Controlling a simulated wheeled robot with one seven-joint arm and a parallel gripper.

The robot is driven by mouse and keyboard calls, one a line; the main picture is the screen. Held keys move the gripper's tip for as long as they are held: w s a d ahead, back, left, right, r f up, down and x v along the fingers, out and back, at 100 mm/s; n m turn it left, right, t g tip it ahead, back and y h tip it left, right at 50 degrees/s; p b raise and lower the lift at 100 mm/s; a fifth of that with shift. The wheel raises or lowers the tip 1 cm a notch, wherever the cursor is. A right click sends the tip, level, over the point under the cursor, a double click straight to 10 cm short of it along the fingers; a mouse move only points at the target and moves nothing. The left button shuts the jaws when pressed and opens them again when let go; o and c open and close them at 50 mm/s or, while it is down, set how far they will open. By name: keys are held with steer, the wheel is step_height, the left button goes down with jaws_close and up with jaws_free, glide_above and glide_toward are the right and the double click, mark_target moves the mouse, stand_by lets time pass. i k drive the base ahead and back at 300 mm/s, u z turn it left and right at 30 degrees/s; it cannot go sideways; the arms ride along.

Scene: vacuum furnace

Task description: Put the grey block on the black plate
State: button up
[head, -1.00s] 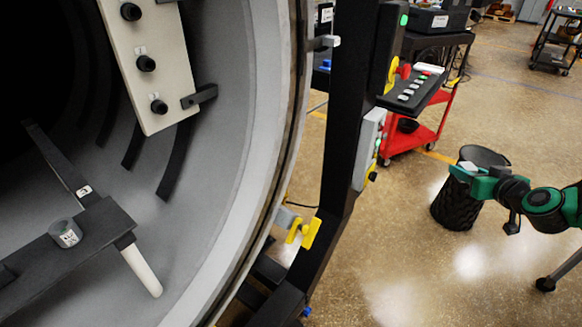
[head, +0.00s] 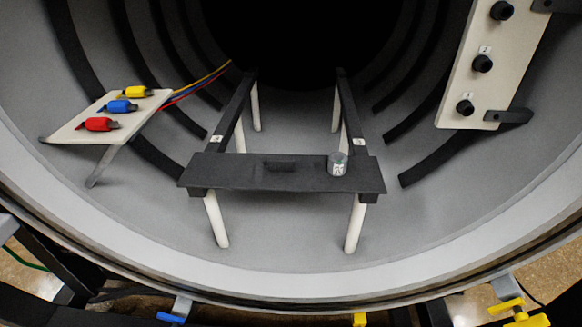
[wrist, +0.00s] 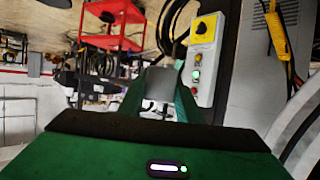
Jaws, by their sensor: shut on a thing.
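The black plate (head: 235,176) lies across the front ends of two dark rails inside the round chamber, in the head view. A small grey cylinder with a white label (head: 338,165) stands on its right part, and the rest of its top is bare apart from a low dark feature near the middle. In the wrist view my gripper (wrist: 160,92) has green fingers shut on the grey block (wrist: 160,82). The block's lower part is hidden by the gripper body. My gripper is outside the head view now.
A pale shelf (head: 75,128) with yellow, blue and red connectors stands left in the chamber. A white panel with black knobs (head: 480,85) hangs right. The chamber rim (head: 290,290) crosses the front. The wrist view shows a control box (wrist: 203,60) and a red cart (wrist: 112,40).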

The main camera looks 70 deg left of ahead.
mark_target(228, 167)
steer(key=u, duration=0.05)
steer(key=k, duration=0.95)
steer(key=u, duration=1.15)
